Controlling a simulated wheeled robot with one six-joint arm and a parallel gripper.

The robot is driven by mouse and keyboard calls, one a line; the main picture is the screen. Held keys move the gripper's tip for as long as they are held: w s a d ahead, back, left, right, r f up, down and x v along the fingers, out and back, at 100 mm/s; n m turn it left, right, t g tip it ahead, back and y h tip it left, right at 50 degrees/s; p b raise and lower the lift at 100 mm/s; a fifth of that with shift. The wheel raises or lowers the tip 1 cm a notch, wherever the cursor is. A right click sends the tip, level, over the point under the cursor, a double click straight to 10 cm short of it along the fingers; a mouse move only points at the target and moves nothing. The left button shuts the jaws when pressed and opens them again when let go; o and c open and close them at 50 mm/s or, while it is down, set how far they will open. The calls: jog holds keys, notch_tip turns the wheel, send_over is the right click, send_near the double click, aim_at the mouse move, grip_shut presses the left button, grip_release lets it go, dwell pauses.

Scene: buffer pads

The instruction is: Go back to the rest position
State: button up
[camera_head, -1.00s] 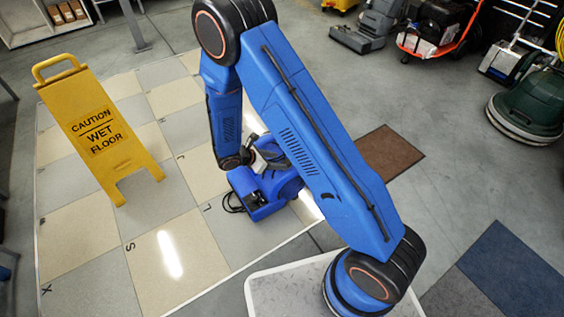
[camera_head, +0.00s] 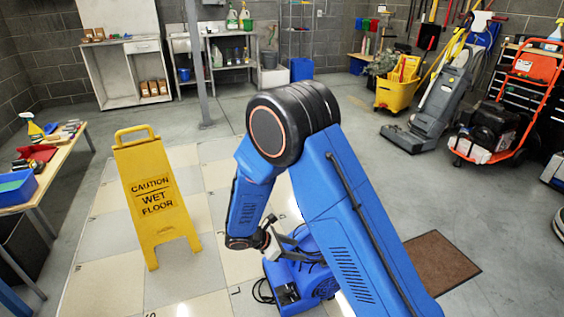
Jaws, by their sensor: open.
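My blue arm reaches out over the tiled floor patch and bends down at a large black joint. My gripper (camera_head: 274,240) is small in view, at the wrist's end just above a blue floor blower (camera_head: 300,284). It is open, but its fingertips are partly lost against the blower's dark top parts. I cannot tell whether it touches the blower. The blower stands on the tiles with a black cord looped at its left side.
A yellow wet floor sign (camera_head: 157,197) stands left of my arm. A table (camera_head: 70,150) with a blue bin is at far left. A brown mat (camera_head: 441,262) lies at right. A yellow mop bucket (camera_head: 398,90), a grey machine and an orange cart (camera_head: 505,110) stand behind. Grey floor between is clear.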

jog(key=s+d+r+m+g+y, duration=0.1)
jog(key=s+d+r+m, duration=0.2)
jog(key=d+r, duration=0.3)
jog(key=s+d+r+m+g+y, duration=0.1)
jog(key=s+d+r+m+y, duration=0.2)
jog(key=r, duration=0.5)
jog(key=s+d+r+m, duration=0.3)
jog(key=d+r+m, duration=0.15)
jog(key=r, duration=0.25)
jog(key=s+d+r+m+t+y, duration=0.2)
jog(key=s+r+m, duration=0.3)
jog(key=s, duration=0.5)
jog(key=s+d+r+m+t+y, duration=0.1)
jog(key=s+d+r+m+y, duration=0.2)
jog(key=s, duration=0.7)
jog(key=shift+d+r+m+t+y, duration=0.35)
jog(key=shift+d+r+m, duration=0.75)
jog(key=shift+r+m, duration=0.75)
jog(key=shift+r+n, duration=0.25)
jog(key=shift+n, duration=0.05)
